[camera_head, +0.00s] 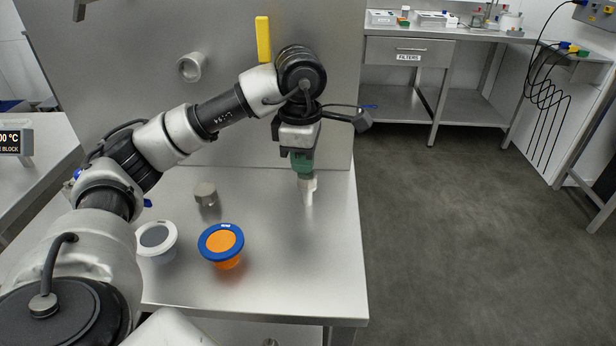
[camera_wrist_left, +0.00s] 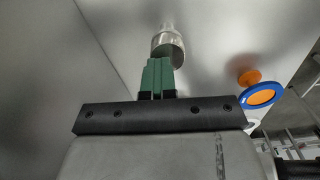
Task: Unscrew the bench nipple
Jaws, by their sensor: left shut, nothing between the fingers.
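A short silvery cylinder, likely the bench nipple (camera_head: 308,184), stands on the steel bench (camera_head: 285,275) near its right edge. It shows larger in the left wrist view (camera_wrist_left: 168,46), just beyond my fingertips. My left gripper (camera_head: 303,168) points down over it, its green fingers together and empty. The fingers (camera_wrist_left: 157,78) partly cover the near side of the cylinder; I cannot tell whether they touch it. Its threads and foot are not clear. My right gripper is not in view.
A grey metal block (camera_head: 206,194), a white cup with a grey top (camera_head: 156,238) and an orange cup with a blue rim (camera_head: 221,242) stand left on the bench. The upright steel panel behind carries a pipe stub (camera_head: 191,67) and a yellow handle (camera_head: 263,40). The front right bench is clear.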

